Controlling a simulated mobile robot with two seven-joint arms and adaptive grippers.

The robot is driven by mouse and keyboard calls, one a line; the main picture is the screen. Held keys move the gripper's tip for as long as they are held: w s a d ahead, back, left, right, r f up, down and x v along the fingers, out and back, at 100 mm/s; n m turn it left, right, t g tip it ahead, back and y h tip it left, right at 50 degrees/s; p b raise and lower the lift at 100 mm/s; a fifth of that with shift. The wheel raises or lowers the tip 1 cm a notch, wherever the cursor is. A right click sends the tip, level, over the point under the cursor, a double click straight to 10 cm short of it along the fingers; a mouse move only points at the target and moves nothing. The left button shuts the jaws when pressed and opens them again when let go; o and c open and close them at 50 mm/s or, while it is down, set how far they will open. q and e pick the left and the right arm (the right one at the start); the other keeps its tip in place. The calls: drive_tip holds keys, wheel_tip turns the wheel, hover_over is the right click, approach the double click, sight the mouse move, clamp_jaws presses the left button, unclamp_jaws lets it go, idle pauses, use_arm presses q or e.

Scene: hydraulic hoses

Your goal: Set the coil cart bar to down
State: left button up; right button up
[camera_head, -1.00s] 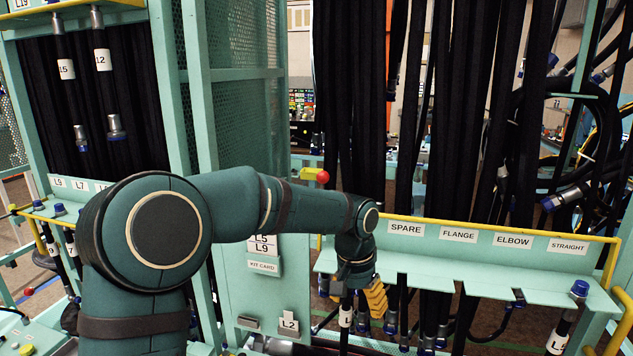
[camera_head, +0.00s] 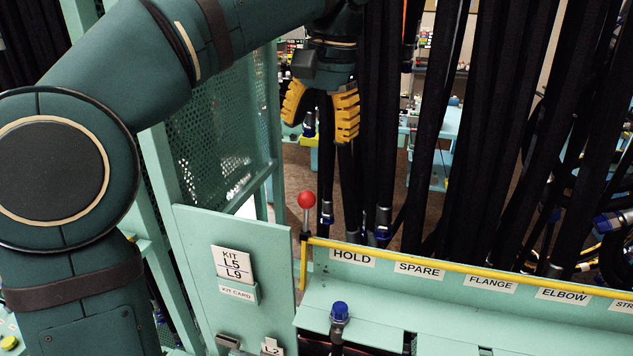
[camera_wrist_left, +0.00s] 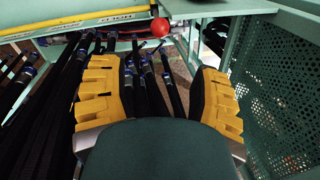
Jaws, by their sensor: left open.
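A yellow bar (camera_head: 450,266) runs along the back edge of the labelled shelf, with a red ball knob (camera_head: 306,200) on a short upright at its left end. I take this as the cart's bar, but no label confirms it. My left gripper (camera_head: 319,108) is open, fingers pointing down, above and beyond the knob in the picture. It touches neither knob nor bar. In the left wrist view, the gripper (camera_wrist_left: 160,95) shows both yellow fingers apart, hoses visible between them. The red knob (camera_wrist_left: 160,27) and yellow bar (camera_wrist_left: 90,20) lie past the fingertips. My right gripper is out of view.
Black hoses (camera_head: 470,130) hang densely behind the shelf (camera_head: 410,312), close to my left gripper. A mesh panel (camera_head: 215,130) and a kit-card panel (camera_head: 230,318) stand on the left. A blue-capped hose end (camera_head: 340,312) rises at the HOLD slot.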

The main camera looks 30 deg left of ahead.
sight(308, 193)
use_arm(q)
drive_tip(key=f, duration=0.4)
drive_tip(key=a+f+b, duration=0.1)
drive_tip(key=f, duration=0.4)
drive_tip(key=a+f, duration=0.1)
drive_tip(key=f, duration=0.3)
drive_tip(key=shift+s+f+b, duration=0.25)
drive_tip(key=shift+b, duration=0.05)
clamp_jaws()
